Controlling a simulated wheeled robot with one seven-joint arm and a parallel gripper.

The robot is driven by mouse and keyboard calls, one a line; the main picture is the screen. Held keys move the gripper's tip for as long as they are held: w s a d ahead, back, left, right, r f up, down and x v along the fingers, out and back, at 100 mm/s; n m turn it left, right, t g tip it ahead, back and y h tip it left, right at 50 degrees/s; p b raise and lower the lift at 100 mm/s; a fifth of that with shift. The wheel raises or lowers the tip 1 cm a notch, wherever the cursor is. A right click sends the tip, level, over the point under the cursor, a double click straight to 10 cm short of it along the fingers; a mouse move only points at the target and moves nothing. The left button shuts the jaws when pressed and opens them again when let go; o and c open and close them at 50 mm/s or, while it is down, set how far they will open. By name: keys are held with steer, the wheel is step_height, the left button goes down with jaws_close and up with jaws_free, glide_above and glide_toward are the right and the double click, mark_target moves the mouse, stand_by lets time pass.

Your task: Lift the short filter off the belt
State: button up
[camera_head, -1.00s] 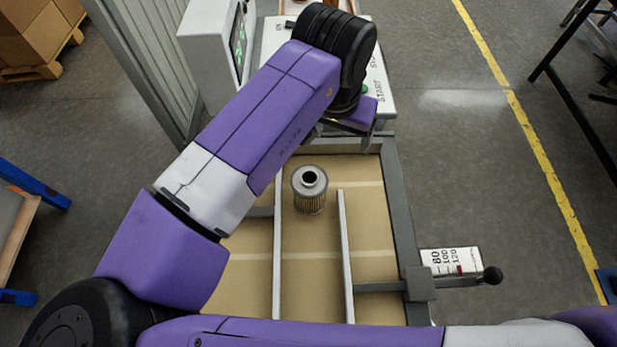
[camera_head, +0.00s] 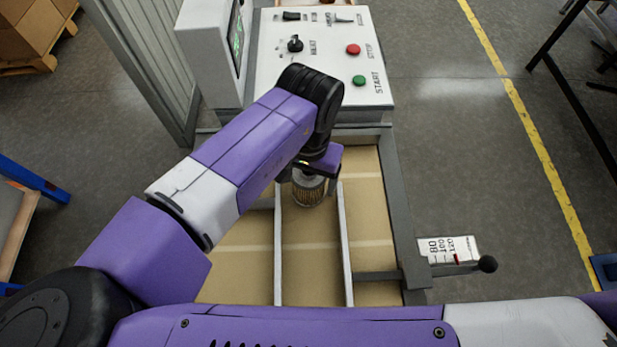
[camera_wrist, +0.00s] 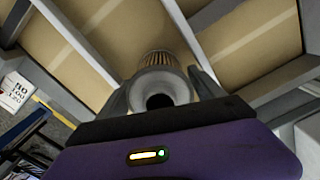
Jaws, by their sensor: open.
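The short filter (camera_head: 308,190) stands upright on the tan belt (camera_head: 312,265) between two light guide rails. It has a pleated tan side and a grey top cap with a dark hole, which shows in the wrist view (camera_wrist: 160,87). My gripper (camera_wrist: 160,95) is open, with one finger on each side of the filter's cap. I cannot tell whether the fingers touch it. In the head view my wrist hides the filter's top and most of my gripper.
The guide rails (camera_head: 345,245) run along the belt on both sides of the filter. A control panel (camera_head: 375,50) with buttons and knobs stands behind the belt. A scale plate (camera_head: 448,250) and a black-knobbed lever (camera_head: 487,264) are at the right edge.

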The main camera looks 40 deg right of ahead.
steer(key=shift+f, duration=0.2)
steer(key=c, duration=1.2)
steer(key=shift+r, duration=0.1)
